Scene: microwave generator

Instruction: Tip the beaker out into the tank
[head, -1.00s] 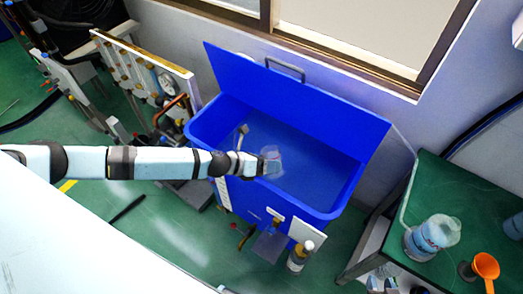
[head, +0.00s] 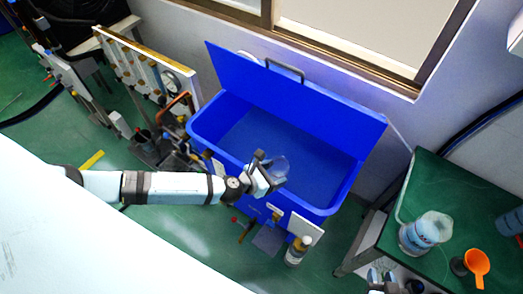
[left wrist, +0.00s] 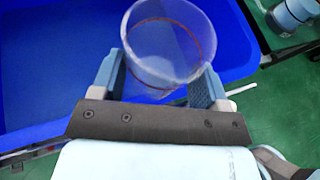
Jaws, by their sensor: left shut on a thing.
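The blue tank (head: 345,192) stands on the floor against the wall, its lid (head: 300,95) raised at the back. My left gripper (head: 268,176) is shut on the clear beaker (head: 280,166) near the tank's front rim, over the opening. In the left wrist view the beaker (left wrist: 160,42) sits between the two fingers (left wrist: 158,88), with a red ring on it and its round rim toward the camera. I cannot tell whether anything is in it.
A green table (head: 440,190) at the right holds a clear container with a blue label (head: 418,235) and an orange scoop (head: 477,262). A bottle (head: 298,250) stands before the tank. Panels with fittings (head: 140,70) stand at the left. A white surface (head: 80,240) fills the lower left.

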